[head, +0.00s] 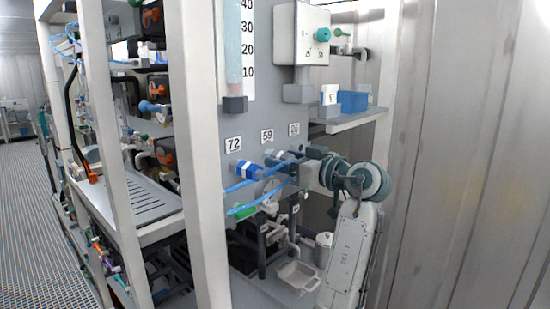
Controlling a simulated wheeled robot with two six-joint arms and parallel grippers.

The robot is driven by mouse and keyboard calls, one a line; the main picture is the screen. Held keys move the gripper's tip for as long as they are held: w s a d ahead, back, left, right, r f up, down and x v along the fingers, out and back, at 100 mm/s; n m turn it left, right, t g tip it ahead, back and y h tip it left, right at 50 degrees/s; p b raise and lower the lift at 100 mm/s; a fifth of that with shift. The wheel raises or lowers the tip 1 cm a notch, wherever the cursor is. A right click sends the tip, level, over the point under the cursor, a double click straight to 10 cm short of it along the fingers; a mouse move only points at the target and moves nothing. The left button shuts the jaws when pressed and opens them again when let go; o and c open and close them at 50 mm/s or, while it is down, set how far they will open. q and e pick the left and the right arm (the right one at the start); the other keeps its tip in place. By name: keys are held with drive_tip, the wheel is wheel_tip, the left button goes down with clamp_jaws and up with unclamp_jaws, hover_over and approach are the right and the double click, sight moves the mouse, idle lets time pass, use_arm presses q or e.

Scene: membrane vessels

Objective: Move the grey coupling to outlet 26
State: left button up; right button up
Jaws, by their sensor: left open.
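The grey panel (258,108) carries outlets labelled 72 (233,144), 59 (266,135) and a third small label (294,129) too blurred to read surely. A blue coupling with a white band (248,169) sits below label 72. A grey coupling (282,156) appears at the outlet below label 59, with a light blue hose (240,186) hanging near it. My left gripper (306,170) is open close to the panel, just right of the grey coupling, and partly hides the outlet below the third label. I cannot tell if it touches the coupling. My right gripper is out of view.
White frame posts (200,150) stand left of the panel. A green part (243,211) hangs below the outlets. A shelf (345,122) at right holds a blue bin (352,101). A pale tray (297,277) and a metal pot (323,248) stand below. A corrugated wall (470,150) closes the right.

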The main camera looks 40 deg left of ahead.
use_arm(q)
drive_tip(key=shift+b, duration=0.3)
drive_tip(key=shift+b, duration=0.45)
idle(0.6)
clamp_jaws()
drive_tip(key=shift+d+f, duration=0.15)
drive_tip(key=shift+f, duration=0.05)
idle(0.3)
drive_tip(key=shift+d+b, duration=0.25)
drive_tip(key=shift+b, duration=0.05)
drive_tip(key=shift+s+d+r+b, duration=0.1)
drive_tip(key=shift+d+b, duration=0.3)
drive_tip(key=shift+d, duration=0.65)
